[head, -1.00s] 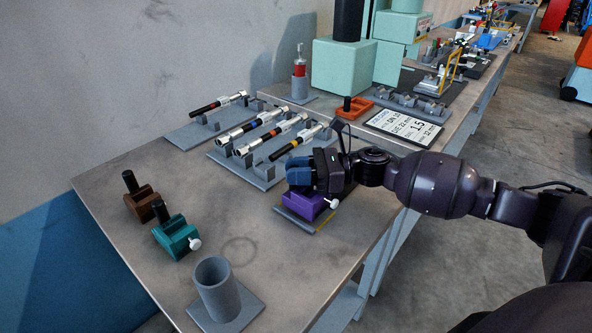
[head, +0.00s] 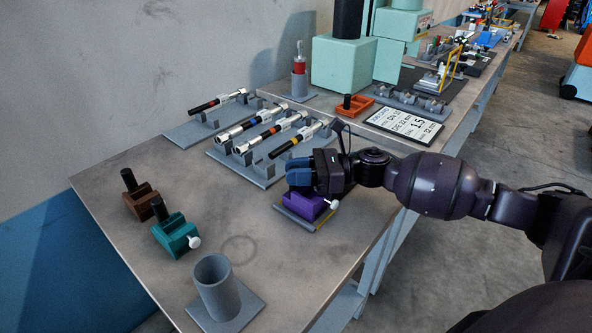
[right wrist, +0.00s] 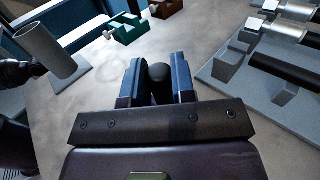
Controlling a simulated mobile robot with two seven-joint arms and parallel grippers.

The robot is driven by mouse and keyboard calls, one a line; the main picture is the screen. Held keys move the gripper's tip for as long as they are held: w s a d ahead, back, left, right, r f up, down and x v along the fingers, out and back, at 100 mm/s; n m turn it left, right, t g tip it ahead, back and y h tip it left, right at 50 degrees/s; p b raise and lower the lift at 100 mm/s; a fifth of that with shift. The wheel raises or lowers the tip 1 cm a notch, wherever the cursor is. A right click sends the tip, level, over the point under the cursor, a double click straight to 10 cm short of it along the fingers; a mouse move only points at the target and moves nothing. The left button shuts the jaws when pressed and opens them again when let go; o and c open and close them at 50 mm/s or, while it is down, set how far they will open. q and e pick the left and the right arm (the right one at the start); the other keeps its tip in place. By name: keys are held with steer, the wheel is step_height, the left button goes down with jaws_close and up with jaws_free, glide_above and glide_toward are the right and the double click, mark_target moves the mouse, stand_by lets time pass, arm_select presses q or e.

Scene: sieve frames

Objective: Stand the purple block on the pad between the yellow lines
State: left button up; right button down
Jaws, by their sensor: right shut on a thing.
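The purple block (head: 305,205) is upright over the grey pad (head: 297,221), near the table's right edge. A yellow line shows on the pad's right side; the block hides much of the pad. I cannot tell if the block touches the pad. My right gripper (head: 300,176) is above the block, its blue fingers pointing down to it. In the right wrist view the fingers are shut on the block's black knob (right wrist: 158,80). The block's body is hidden there.
Brown (head: 141,203) and teal (head: 176,238) blocks with black knobs stand at the left. A grey tube on a base (head: 220,288) stands at the front. Racks with rods (head: 262,172) lie behind the gripper. A sign (head: 404,124) is at the back right. The table's middle is clear.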

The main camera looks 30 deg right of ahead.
arm_select(q)
steer(key=shift+w, duration=0.1)
arm_select(e)
steer(key=shift+f, duration=0.2)
steer(key=c, duration=1)
jaws_free()
steer(key=shift+o, duration=0.7)
arm_select(q)
steer(key=shift+s+a+f, duration=0.1)
steer(key=shift+s+f, duration=0.15)
steer(key=shift+s, duration=0.25)
arm_select(e)
steer(key=shift+s+d, duration=0.1)
steer(key=shift+d, duration=0.2)
steer(key=v, duration=0.9)
steer(key=shift+s+d, duration=0.3)
steer(key=shift+d, duration=0.2)
arm_select(q)
steer(key=shift+w+r, duration=0.3)
steer(key=shift+w, duration=0.05)
